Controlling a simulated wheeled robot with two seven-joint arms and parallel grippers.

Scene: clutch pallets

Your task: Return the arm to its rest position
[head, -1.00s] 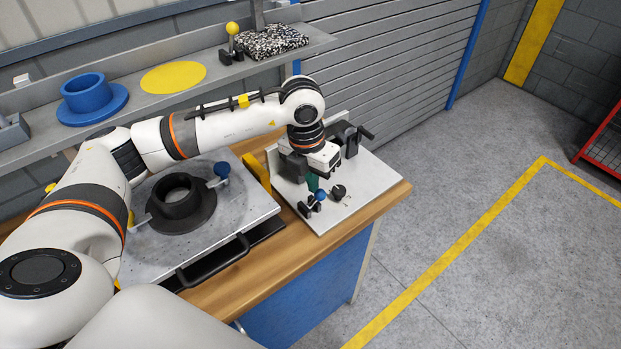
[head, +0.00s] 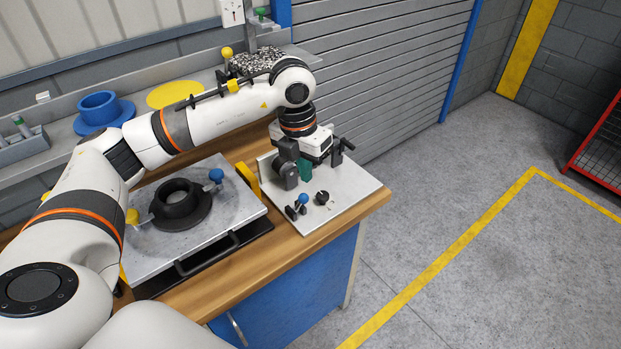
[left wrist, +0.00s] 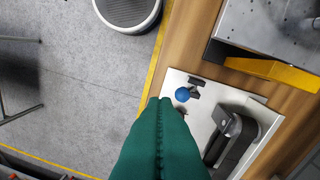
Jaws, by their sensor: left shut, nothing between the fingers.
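My left arm (head: 215,113) reaches in from the left over the bench, bent at the elbow, with its wrist pointing down above the white fixture plate (head: 345,196). My left gripper (head: 304,172) has green fingers and is shut and empty. In the left wrist view the green fingers (left wrist: 160,130) meet along a middle seam, with the plate (left wrist: 200,88) below. A small clamp with a blue knob (head: 303,199) stands on the plate, apart from the fingers; the knob also shows in the left wrist view (left wrist: 182,94). My right gripper is not in view.
A grey pallet (head: 238,211) carries a black ring part (head: 182,216), left of the plate. A dark fixture (left wrist: 237,140) stands close to the fingers. A shelf behind holds a blue flanged ring (head: 98,121). Floor to the right is clear up to a red rack (head: 598,150).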

